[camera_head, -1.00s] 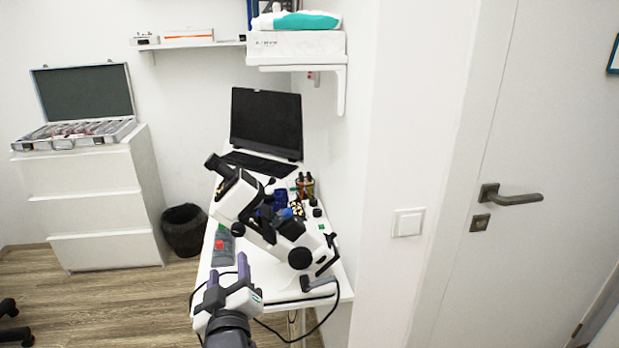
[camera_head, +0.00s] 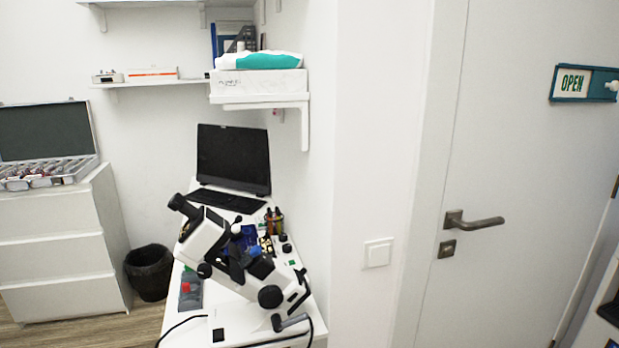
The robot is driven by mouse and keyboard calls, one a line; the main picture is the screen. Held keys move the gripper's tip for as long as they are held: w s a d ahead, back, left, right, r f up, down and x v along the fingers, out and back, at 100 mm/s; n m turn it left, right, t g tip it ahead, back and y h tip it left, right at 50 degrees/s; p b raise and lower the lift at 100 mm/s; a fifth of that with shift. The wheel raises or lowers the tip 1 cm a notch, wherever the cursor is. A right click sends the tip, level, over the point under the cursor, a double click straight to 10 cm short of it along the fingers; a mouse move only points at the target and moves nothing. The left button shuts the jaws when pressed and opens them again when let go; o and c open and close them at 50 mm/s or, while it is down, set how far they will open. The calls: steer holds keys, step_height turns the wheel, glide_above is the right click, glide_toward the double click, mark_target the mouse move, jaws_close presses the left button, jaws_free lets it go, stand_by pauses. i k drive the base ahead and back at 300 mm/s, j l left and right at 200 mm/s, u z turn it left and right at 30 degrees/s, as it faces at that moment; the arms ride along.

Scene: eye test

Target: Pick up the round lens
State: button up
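An open case (camera_head: 45,131) with a dark lid lining stands on the white drawer unit (camera_head: 58,240) at the left. Its tray holds many small pieces in rows, too small to tell apart. I cannot single out a round lens in this view. My gripper is not in view.
A white and black slit-lamp-like instrument (camera_head: 225,250) stands on a narrow white table, with a laptop-like black screen (camera_head: 233,158) behind. A black bin (camera_head: 150,272) stands on the floor between drawers and table.

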mark_target(251, 253)
steer(key=i+j, duration=0.2)
steer(key=j, duration=0.15)
steer(key=i+j, duration=0.15)
steer(key=j, duration=0.2)
steer(key=i+j, duration=0.2)
steer(key=j, duration=0.15)
steer(key=i+j, duration=0.15)
steer(key=j, duration=0.15)
